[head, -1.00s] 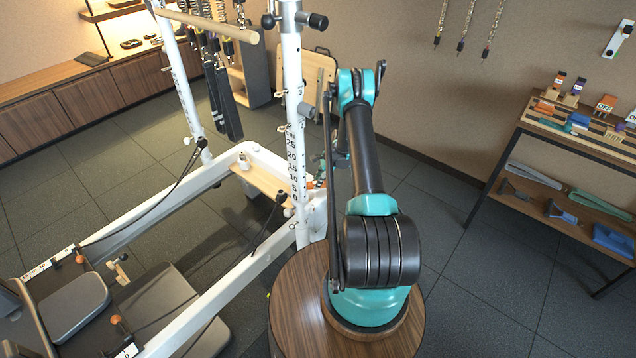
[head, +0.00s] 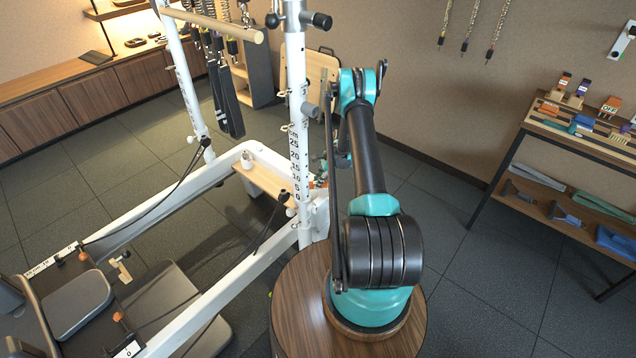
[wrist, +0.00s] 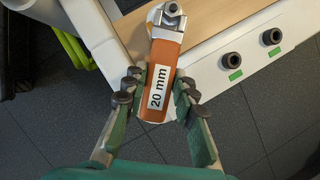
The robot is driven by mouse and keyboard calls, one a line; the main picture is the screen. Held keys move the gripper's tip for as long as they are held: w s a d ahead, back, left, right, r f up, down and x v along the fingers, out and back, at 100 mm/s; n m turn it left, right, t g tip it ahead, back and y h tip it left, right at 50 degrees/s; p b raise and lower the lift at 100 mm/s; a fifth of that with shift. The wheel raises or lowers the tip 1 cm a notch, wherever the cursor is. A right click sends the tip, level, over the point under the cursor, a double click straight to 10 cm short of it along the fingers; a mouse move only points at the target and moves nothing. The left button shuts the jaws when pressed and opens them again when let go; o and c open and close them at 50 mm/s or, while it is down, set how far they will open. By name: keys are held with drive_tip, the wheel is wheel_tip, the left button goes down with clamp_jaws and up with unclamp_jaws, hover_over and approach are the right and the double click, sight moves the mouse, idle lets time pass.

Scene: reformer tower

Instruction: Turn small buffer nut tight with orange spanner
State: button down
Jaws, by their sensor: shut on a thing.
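The orange spanner (wrist: 166,62), labelled "20 mm", lies between the pads of my gripper (wrist: 157,90) in the wrist view. My gripper is shut on its handle, and the handle points away from me. Its metal head (wrist: 168,16) is at the top edge, over the white frame and wood edge. A small silvery piece shows in the head's mouth; I cannot tell whether this is the buffer nut or how it is seated. In the head view, my gripper is mostly hidden behind my arm and the white post.
Two dark round knobs (wrist: 230,60) with green tags sit on the white frame to the right of the spanner. Bright green loops (wrist: 62,32) lie at the upper left. In the head view, a white upright post (head: 297,120) stands close left of my arm.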

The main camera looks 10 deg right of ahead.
drive_tip(key=shift+a, duration=0.5)
idle(0.4)
drive_tip(key=shift+s+a+m+t, duration=0.2)
drive_tip(key=shift+s+m+t, duration=0.45)
drive_tip(key=shift+m, duration=0.55)
drive_tip(key=shift+s, duration=0.1)
drive_tip(key=shift+s+a+m+t+h, duration=0.15)
drive_tip(key=shift+s+m, duration=0.25)
drive_tip(key=shift+m, duration=0.2)
drive_tip(key=shift+s+a+m+t+h, duration=0.15)
drive_tip(key=shift+s+m, duration=0.2)
drive_tip(key=shift+m, duration=0.25)
drive_tip(key=shift+w+d+n, duration=0.1)
drive_tip(key=shift+w+n, duration=0.1)
drive_tip(key=shift+n, duration=0.1)
drive_tip(key=shift+s+d, duration=0.1)
drive_tip(key=shift+d, duration=0.05)
